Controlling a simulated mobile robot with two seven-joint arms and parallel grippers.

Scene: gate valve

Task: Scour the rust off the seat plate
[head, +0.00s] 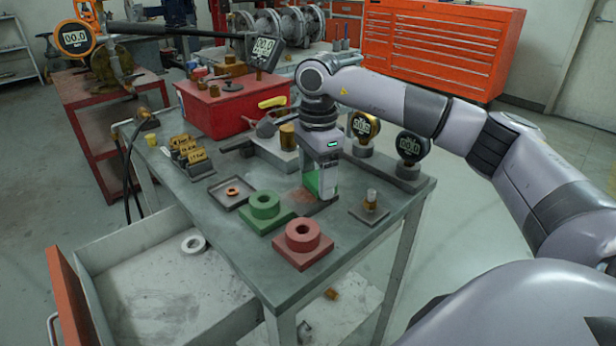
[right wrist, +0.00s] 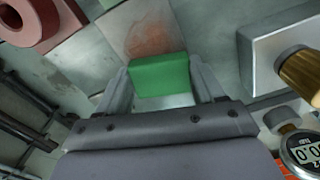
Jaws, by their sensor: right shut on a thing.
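The seat plate is a flat grey plate with a reddish-brown rust patch (head: 301,197), on the bench top below my right gripper. The rust patch also shows in the right wrist view (right wrist: 146,40), at the top centre. My right gripper (head: 322,190) points down and is shut on a green scouring pad (right wrist: 159,76). The pad (head: 312,181) is at the rust patch's edge in the head view. I cannot tell whether it presses on the plate. The gripper hides part of the plate. My left gripper is not in view.
A green block with a round boss (head: 264,212) and a red one (head: 302,243) stand in front of the plate. A small fitting on a base (head: 370,205) stands to the right. Gauges (head: 409,148) stand behind.

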